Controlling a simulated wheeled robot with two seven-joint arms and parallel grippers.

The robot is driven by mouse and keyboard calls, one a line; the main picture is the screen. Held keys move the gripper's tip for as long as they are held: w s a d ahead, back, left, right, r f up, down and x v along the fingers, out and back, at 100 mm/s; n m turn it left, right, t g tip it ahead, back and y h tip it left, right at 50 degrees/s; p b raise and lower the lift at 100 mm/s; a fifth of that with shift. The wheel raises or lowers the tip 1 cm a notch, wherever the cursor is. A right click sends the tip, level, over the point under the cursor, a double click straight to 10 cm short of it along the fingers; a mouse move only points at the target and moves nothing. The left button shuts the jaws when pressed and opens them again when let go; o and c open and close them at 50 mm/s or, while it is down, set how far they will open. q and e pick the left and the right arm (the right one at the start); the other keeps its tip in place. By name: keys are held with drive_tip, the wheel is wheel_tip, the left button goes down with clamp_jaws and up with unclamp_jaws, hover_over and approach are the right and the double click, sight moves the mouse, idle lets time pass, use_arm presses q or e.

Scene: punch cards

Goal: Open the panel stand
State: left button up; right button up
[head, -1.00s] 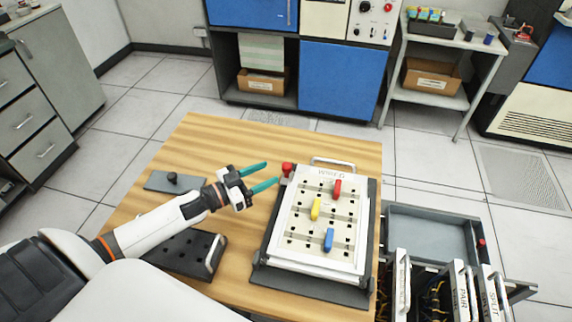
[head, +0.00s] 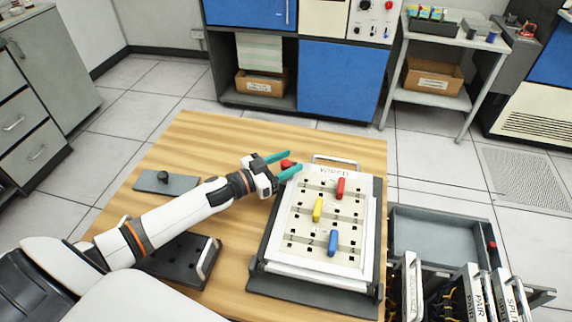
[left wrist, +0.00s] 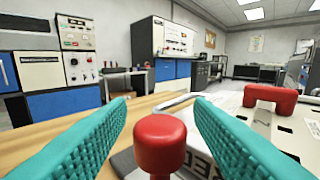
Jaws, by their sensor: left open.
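The panel stand has a white panel (head: 325,226) with rows of dark holes, lying tilted on a dark base (head: 310,289) on the wooden table. Red (head: 340,188), yellow (head: 318,209) and blue (head: 333,243) plugs sit on the panel. A metal handle (head: 336,159) stands at its far edge. A red knob (head: 287,164) is at the far left corner. My left gripper (head: 295,163) is open, its teal fingers around the knob. In the left wrist view the red knob (left wrist: 160,142) shows between the fingers, apart from both. My right gripper is not in view.
A grey plate with a black knob (head: 166,182) and a dark block with a handle (head: 182,258) lie on the table's left. A grey tray (head: 436,234) and labelled upright panels (head: 478,292) stand at the right. The table's far left is clear.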

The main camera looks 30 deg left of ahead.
use_arm(q)
clamp_jaws()
idle(0.3)
